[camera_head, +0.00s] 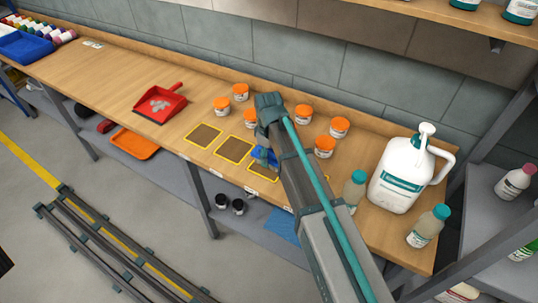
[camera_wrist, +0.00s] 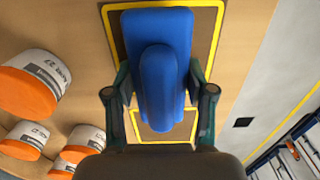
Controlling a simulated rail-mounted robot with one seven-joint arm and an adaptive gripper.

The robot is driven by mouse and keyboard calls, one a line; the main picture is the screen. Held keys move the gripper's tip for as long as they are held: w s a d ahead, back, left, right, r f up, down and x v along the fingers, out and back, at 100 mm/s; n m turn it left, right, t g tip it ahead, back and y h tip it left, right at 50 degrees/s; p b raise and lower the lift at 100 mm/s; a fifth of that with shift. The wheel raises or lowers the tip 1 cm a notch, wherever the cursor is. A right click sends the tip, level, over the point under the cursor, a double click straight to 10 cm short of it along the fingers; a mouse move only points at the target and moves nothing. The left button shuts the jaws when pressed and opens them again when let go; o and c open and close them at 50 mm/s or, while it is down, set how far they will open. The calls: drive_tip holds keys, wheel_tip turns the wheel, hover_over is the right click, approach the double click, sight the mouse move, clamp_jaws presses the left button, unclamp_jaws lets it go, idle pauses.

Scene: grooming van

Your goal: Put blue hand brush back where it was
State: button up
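The blue hand brush (camera_wrist: 160,60) is between the two fingers of my gripper (camera_wrist: 158,75) in the wrist view. The fingertips lie against both sides of its block, and its rounded handle points back toward the palm. Behind it is a brown mat outlined in yellow (camera_wrist: 208,25). Whether the brush touches the mat cannot be told.
Two other outlined mats (camera_head: 204,135) (camera_head: 234,149) lie bare to the left. Several orange-lidded jars (camera_head: 221,107) stand behind and around my gripper. A red dustpan (camera_head: 160,103) lies left. A white jug (camera_head: 400,177) and bottles (camera_head: 355,188) stand right.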

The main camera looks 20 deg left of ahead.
drive_tip(key=o, duration=0.4)
drive_tip(key=shift+c, duration=0.2)
wheel_tip(320, 180, up, 12)
drive_tip(key=b, duration=0.2)
drive_tip(key=shift+a+r+b, duration=0.1)
drive_tip(key=shift+r+b, duration=0.1)
drive_tip(key=shift+b, duration=0.1)
